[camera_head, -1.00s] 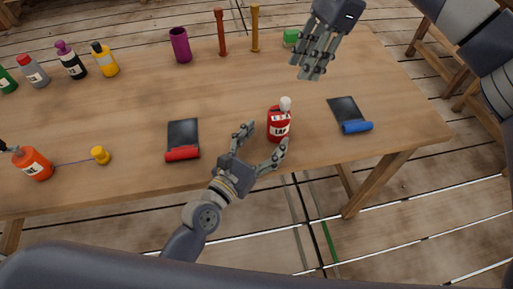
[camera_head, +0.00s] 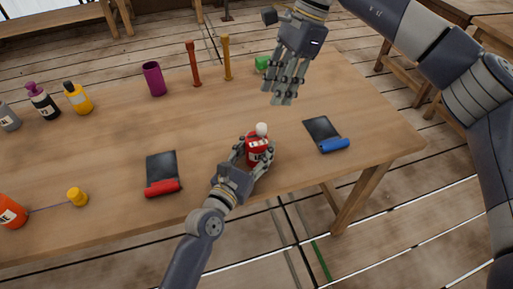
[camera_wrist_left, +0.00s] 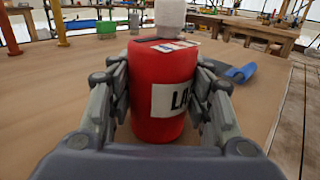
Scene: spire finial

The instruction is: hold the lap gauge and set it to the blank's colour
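The lap gauge appears to be the red bottle-shaped body (camera_head: 258,150) with a white cap and a white label starting "LA". It stands upright near the table's front edge. My left gripper (camera_head: 254,154) has its fingers around it, and in the left wrist view they press against both sides of the red body (camera_wrist_left: 163,95). The pointer or setting on the gauge cannot be read. My right gripper (camera_head: 279,98) is empty, with fingers spread and pointing down, above the table behind the gauge. Which object is the blank cannot be told; a small green block (camera_head: 262,63) lies at the back.
A black pad with a red roll (camera_head: 162,187) lies left of the gauge, one with a blue roll (camera_head: 333,145) right. A purple cup (camera_head: 154,79), red post (camera_head: 193,65) and yellow post (camera_head: 226,58) stand behind. Several bottles and a yellow knob (camera_head: 77,197) are on the left.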

